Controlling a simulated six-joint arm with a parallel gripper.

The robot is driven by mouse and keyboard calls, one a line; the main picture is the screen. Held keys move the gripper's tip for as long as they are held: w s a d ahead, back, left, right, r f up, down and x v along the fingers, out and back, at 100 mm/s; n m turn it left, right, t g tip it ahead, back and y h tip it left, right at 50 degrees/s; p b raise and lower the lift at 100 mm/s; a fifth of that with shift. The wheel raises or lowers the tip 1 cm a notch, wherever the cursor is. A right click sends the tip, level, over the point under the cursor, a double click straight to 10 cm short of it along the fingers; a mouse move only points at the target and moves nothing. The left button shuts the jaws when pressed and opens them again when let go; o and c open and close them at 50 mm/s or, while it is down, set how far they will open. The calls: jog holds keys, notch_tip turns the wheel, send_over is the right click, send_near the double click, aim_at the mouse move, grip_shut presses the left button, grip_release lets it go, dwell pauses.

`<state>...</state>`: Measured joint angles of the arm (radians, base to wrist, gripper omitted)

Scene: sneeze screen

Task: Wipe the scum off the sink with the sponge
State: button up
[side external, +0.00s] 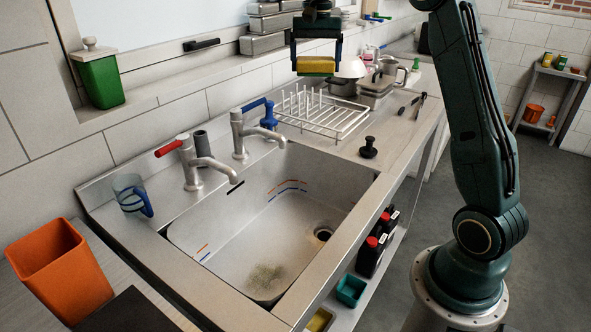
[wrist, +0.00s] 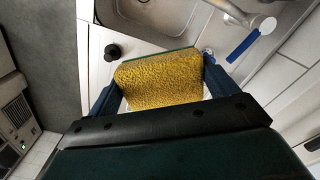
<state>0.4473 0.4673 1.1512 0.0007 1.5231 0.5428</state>
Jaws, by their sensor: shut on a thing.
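My gripper (side external: 316,66) is shut on the yellow sponge (side external: 316,63), which has a green underside, and holds it in the air above the dish rack area. In the wrist view the sponge (wrist: 160,82) sits between the two blue fingers of my gripper (wrist: 160,85). The steel sink (side external: 225,243) is below and to the left of my gripper in the side view. A brownish patch of scum (side external: 265,277) lies on the sink floor near its front edge, apart from the sponge. The wrist view shows only part of the sink (wrist: 160,15), and no scum there.
Two taps, one red-handled (side external: 195,165) and one blue-handled (side external: 240,135), stand behind the sink. A white dish rack (side external: 335,115) and a black plug (side external: 368,148) are on the counter to its right. A blue-handled cup (side external: 131,194) stands at the left; an orange bin (side external: 60,272) stands nearby.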

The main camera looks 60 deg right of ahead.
jog(key=s+a+n, duration=0.3)
jog(key=a+n, duration=0.3)
jog(key=a, duration=1.2)
jog(key=s+a+n, duration=0.3)
jog(key=a+n, duration=0.2)
jog(key=a, duration=1.3)
notch_tip(320, 180, down, 37)
jog(key=shift+w, duration=0.15)
jog(key=shift+f, duration=0.1)
